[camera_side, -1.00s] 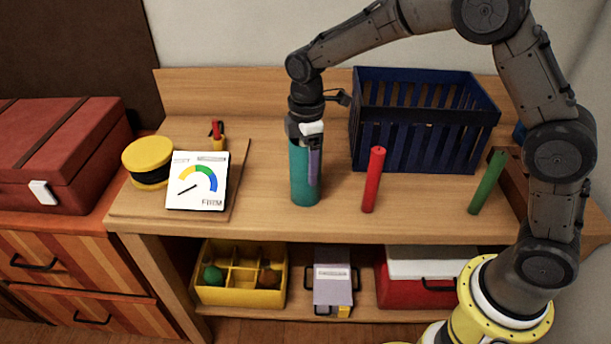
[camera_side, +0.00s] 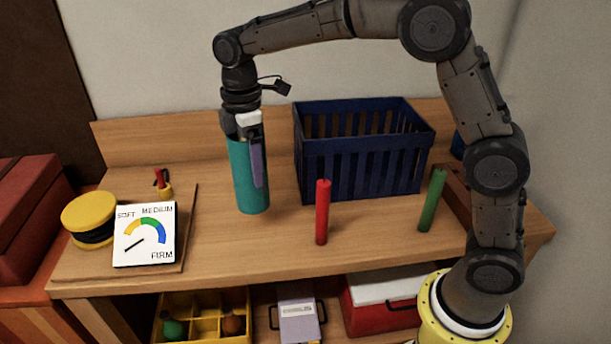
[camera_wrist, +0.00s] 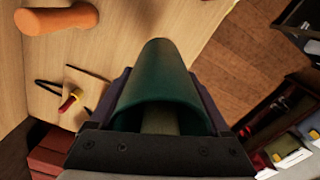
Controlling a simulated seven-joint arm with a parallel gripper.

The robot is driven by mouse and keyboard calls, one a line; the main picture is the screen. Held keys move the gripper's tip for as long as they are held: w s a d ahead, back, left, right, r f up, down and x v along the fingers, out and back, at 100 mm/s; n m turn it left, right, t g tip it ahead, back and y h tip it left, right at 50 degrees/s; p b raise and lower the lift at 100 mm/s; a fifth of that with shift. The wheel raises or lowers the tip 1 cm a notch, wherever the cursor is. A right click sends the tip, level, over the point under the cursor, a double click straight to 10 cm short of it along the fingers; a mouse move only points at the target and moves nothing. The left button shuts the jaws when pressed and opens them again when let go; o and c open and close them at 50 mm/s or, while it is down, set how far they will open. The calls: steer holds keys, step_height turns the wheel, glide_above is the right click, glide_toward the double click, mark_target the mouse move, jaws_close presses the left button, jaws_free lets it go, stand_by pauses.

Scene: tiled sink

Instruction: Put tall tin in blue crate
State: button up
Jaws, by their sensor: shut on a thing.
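The tall tin, a teal cylinder (camera_side: 246,188), is upright in the side view, left of the blue crate. It also fills the middle of the wrist view (camera_wrist: 162,85), between the two fingers. My gripper (camera_side: 250,150) is shut on its upper part from above. The tin appears slightly raised off the wooden bench. The blue crate (camera_side: 370,168) is a dark blue slatted box, open at the top, standing on the bench to the right of the tin. Its floor is hidden by its front wall.
A red cylinder (camera_side: 322,212) and a green cylinder (camera_side: 432,200) stand in front of the crate. A dial card (camera_side: 145,235) and a yellow-topped round object (camera_side: 89,217) are on a board at the left. The wooden bench (camera_side: 220,245) is bare in front of the tin.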

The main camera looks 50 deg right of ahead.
step_height(320, 180, up, 12)
steer(key=shift+f, duration=0.2)
steer(key=shift+d+r, duration=0.1)
steer(key=shift+d, duration=0.2)
steer(key=s+d, duration=0.1)
steer(key=d, duration=2.7)
step_height(320, 180, down, 21)
steer(key=shift+a, duration=0.3)
steer(key=shift+f, duration=0.2)
steer(key=o, duration=1.2)
steer(key=shift+o, duration=0.2)
steer(key=shift+r, duration=0.1)
